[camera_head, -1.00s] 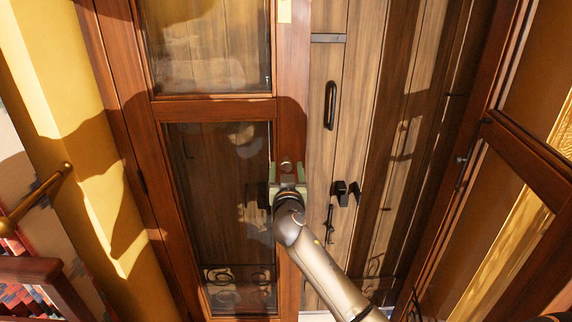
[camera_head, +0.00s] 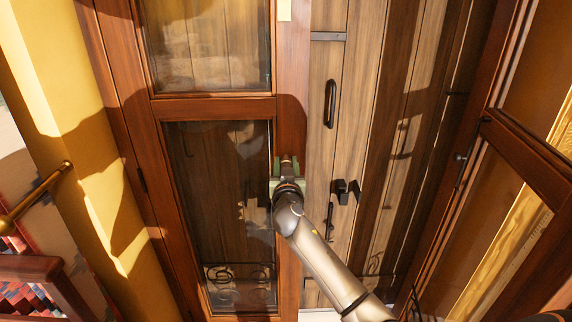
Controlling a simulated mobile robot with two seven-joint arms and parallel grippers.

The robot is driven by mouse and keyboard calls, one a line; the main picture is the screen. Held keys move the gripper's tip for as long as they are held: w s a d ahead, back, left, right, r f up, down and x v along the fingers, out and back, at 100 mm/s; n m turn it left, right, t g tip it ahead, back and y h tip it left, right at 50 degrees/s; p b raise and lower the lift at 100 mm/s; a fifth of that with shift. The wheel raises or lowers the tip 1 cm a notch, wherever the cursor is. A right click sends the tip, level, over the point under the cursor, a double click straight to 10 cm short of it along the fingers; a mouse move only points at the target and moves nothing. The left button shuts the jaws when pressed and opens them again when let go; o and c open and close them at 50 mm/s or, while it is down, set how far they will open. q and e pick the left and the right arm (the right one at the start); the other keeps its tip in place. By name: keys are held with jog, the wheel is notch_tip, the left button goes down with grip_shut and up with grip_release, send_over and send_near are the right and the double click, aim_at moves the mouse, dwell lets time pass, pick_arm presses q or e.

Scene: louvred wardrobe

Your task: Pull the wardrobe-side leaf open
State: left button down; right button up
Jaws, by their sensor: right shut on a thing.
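A tall glazed leaf with a red-brown wooden frame (camera_head: 215,108) stands on the left side of the view, with two glass panes one above the other. It looks closed or nearly so. My right gripper (camera_head: 287,163) is at the leaf's right-hand stile, about level with the upper part of the lower pane. It is shut on the leaf's small round knob, which the fingers now mostly hide. My left gripper is not in view.
A plank door (camera_head: 345,75) with a black pull handle (camera_head: 330,104) and a black latch (camera_head: 345,190) stands behind, right of the leaf. Another glazed leaf (camera_head: 527,160) stands turned at the right. A yellow wall (camera_head: 75,130) and brass rail (camera_head: 40,190) are at left.

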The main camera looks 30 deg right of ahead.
grip_shut()
dwell(0.8)
